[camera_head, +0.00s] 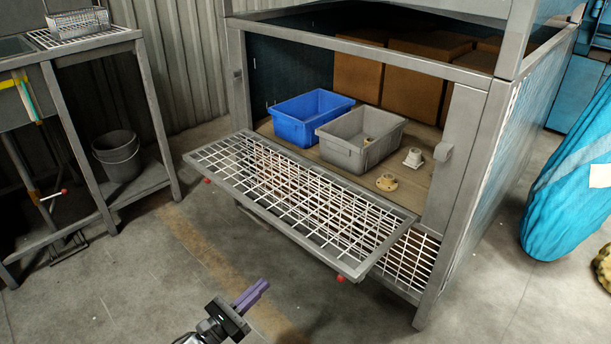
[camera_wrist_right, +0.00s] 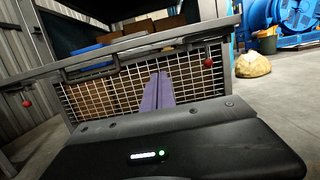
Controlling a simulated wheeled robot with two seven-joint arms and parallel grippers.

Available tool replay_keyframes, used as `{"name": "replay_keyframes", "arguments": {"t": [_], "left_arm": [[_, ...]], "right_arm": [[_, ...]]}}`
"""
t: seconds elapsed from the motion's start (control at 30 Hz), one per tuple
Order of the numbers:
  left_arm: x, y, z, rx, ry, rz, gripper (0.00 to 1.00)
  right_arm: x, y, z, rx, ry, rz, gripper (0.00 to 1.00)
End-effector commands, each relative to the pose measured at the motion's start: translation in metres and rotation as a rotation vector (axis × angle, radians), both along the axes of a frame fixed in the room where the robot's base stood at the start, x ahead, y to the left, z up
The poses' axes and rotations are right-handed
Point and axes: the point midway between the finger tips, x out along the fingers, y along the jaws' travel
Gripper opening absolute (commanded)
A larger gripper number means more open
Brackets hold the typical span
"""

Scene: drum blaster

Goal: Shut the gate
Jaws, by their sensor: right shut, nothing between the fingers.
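The gate (camera_head: 300,205) is a grey-framed panel of white wire mesh on the front of the metal cage. It is folded down and sticks out from the opening, roughly level, so the opening stands uncovered. Small red knobs show at its outer corners, and its edge (camera_wrist_right: 150,46) crosses the upper part of the right wrist view. My right gripper (camera_head: 262,287) has purple fingers, shut together and empty. It is in front of the gate and lower, apart from it in the head view. The fingers (camera_wrist_right: 158,90) also show in the wrist view. My left gripper is out of view.
Inside the cage are a blue bin (camera_head: 310,115), a grey bin (camera_head: 361,140), small fittings and brown boxes (camera_head: 413,85). A metal bench (camera_head: 95,47) with a bucket (camera_head: 118,155) stands at left. A blue wrapped object (camera_head: 565,190) is at right. Floor before the gate is clear.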

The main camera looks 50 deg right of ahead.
Motion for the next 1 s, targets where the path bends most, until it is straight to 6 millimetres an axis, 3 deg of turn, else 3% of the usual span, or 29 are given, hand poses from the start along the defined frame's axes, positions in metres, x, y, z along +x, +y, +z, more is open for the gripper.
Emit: {"name": "replay_keyframes", "arguments": {"t": [0.27,0.43,0.9,1.0], "left_arm": [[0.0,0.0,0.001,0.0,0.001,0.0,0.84],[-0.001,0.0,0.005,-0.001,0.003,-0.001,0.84],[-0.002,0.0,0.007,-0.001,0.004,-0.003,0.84],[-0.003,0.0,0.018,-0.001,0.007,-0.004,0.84]], "right_arm": [[-0.001,-0.004,0.0,0.003,0.0,-0.003,0.0],[-0.002,-0.021,0.003,0.003,0.002,-0.006,0.0],[-0.005,-0.125,0.014,0.003,0.002,-0.006,0.0],[-0.005,-0.142,0.025,0.005,0.001,-0.005,0.0]]}}
